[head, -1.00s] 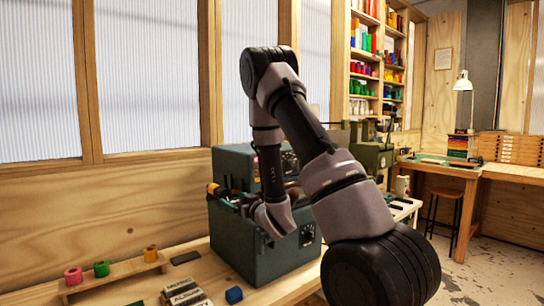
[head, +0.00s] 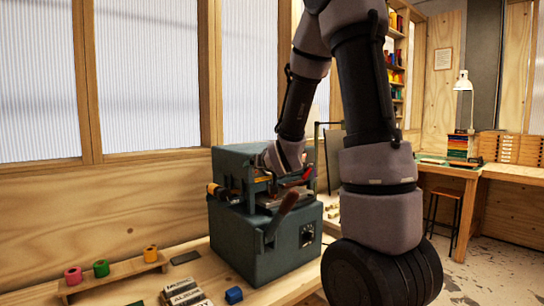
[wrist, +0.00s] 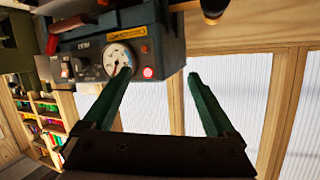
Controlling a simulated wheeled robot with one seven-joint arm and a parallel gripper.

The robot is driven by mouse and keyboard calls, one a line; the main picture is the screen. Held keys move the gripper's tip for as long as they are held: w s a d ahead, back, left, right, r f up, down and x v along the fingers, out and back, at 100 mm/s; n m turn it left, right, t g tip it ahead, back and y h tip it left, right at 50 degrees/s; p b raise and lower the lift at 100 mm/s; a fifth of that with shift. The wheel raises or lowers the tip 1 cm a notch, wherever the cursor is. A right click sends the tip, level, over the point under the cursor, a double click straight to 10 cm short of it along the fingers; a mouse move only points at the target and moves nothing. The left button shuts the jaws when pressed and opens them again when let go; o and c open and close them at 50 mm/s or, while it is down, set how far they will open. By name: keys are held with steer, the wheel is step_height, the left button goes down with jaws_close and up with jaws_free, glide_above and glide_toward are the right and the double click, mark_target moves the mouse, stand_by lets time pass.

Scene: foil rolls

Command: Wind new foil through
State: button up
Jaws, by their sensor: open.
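The teal foil machine (head: 262,252) stands on the wooden bench in the head view. A yellow-orange foil roll (head: 213,190) with a dark end sits at its left side. A lever with a reddish-brown handle (head: 284,208) slants up at its front. Pink (head: 73,275), green (head: 101,268) and yellow (head: 150,253) foil rolls sit on a low wooden rack. My gripper (wrist: 160,73) is open and empty in the wrist view, its green fingers apart before the machine's dial face (wrist: 118,57). In the head view my wrist is over the machine's upper part; the fingertips are unclear.
Label blocks (head: 186,294), a blue block (head: 234,295) and a dark flat piece (head: 185,258) lie on the bench before the machine. A side desk with a white lamp (head: 463,82) stands at the right. The bench between rack and machine is mostly clear.

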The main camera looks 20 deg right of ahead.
steer(key=s+r+m+g, duration=0.1)
steer(key=s+r+g, duration=0.2)
steer(key=s, duration=0.8)
step_height(320, 180, up, 3)
steer(key=shift+s+f+m+g, duration=0.15)
steer(key=shift+s+m+g, duration=0.25)
steer(key=shift+d, duration=0.1)
